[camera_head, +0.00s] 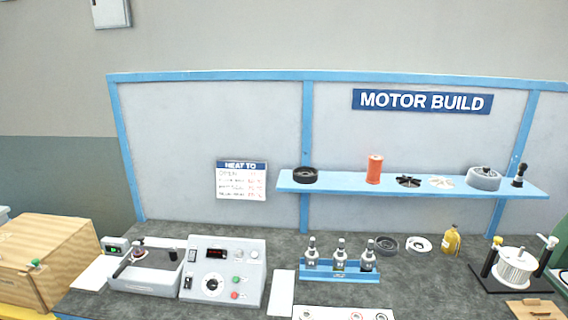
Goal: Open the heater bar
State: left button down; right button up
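A grey bench unit (145,283) at the front left, open-topped in look, is likely the heater. I cannot tell whether the bar is open or shut. A control box (224,272) with a red display, a dial and green and red buttons stands right beside it. Neither of my grippers is in view.
A blue rack (340,270) with three bottles stands mid-bench. A yellow bottle (451,240), rings and a winding fixture (515,268) are at the right. A wooden box (45,262) stands at the left. A blue shelf (340,186) overhangs the back. Some dark bench top is clear.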

aim_at(140, 244)
jog(key=z, duration=0.1)
jog(key=k, duration=1)
jog(key=u, duration=1.85)
jog(key=i, duration=2.7)
jog(key=z, duration=1.1)
